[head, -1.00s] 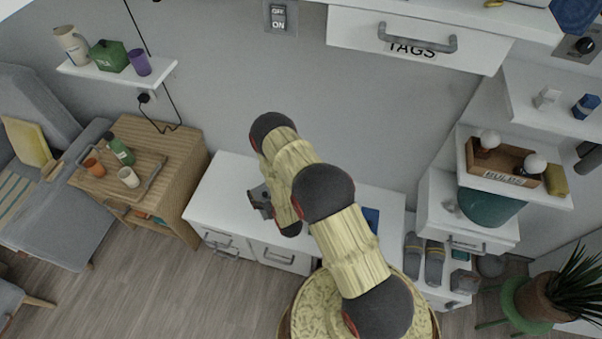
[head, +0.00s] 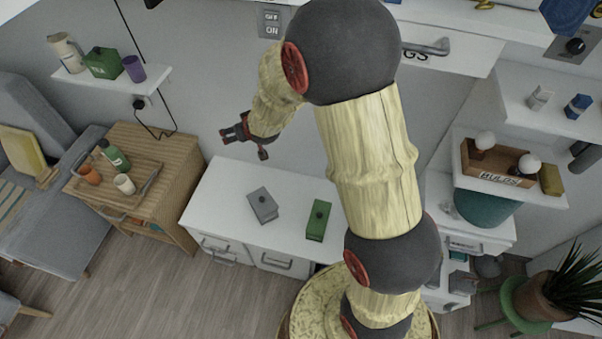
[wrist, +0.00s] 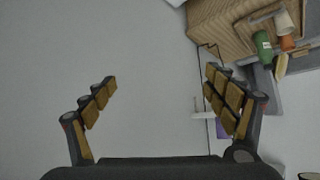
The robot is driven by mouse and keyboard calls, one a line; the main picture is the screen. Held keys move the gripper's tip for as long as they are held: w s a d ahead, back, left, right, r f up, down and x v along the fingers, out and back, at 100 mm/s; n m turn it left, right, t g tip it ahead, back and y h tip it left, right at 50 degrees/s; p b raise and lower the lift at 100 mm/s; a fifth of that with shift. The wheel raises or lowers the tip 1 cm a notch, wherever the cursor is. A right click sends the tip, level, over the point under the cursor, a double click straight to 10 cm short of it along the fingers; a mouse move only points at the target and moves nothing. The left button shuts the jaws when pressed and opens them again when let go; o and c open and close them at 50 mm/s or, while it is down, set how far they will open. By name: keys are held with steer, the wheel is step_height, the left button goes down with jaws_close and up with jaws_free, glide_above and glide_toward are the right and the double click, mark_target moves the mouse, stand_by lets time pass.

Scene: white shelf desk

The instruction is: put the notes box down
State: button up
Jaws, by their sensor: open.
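One is a grey box (head: 262,207), lying slightly askew. The other is a green box (head: 318,221) to its right. I cannot read a label on either, so I cannot tell which is the notes box. My gripper (head: 243,146) is open and empty, raised above the back of the desk and apart from both boxes. In the wrist view, the spread fingers of my gripper (wrist: 160,82) have only grey wall between them.
A wooden side table with a tray (head: 148,180) holding a bottle and cups stands left of the desk. A wall shelf (head: 75,80) is at upper left. A bulbs box (head: 503,178) sits on the right shelf. The desk's left part is clear.

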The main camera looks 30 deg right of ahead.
steer(key=s+r+g, duration=0.1)
steer(key=s+r, duration=0.9)
steer(key=s, duration=0.2)
steer(key=s+r+g, duration=0.2)
steer(key=s+r, duration=0.7)
steer(key=s, duration=0.4)
steer(key=s+r, duration=0.1)
steer(key=s, duration=1.1)
steer(key=shift+r+g, duration=0.3)
steer(key=shift+g, duration=0.1)
